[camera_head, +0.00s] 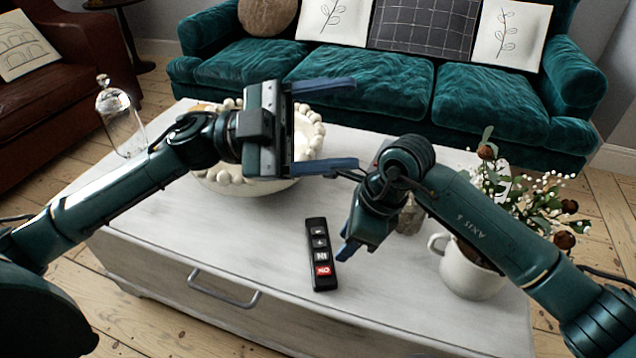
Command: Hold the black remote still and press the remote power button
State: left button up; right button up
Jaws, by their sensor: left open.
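The black remote (319,240) lies flat on the white table near its front edge, its long side running away from me. It has several buttons in a column; the one nearest me is red with white marking (322,271), the others are dark or grey. I cannot tell which is the power button. My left gripper (335,126) is open and empty, its two blue fingers apart, in front of the white beaded bowl and beyond the remote. My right gripper (349,249) points down just right of the remote, apart from it in the picture; its jaw gap is hidden.
The white table (200,225) holds a beaded bowl (240,180) behind my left gripper, a glass cloche (120,120) at left, and a white mug (465,272) with flowers at right. A green sofa (390,85) stands behind. The tabletop left of the remote is clear.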

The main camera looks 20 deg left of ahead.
pick_arm(q)
jog(key=w+a+r+m+y, duration=0.1)
jog(key=y, duration=0.1)
jog(key=m+g+y, duration=0.1)
jog(key=m+y, duration=0.3)
jog(key=y, duration=1.5)
send_over(318, 231)
notch_tip(318, 231, down, 24)
notch_tip(318, 231, down, 12)
jog(key=shift+r, duration=0.1)
jog(key=shift+c, duration=0.3)
jog(key=c, duration=1.1)
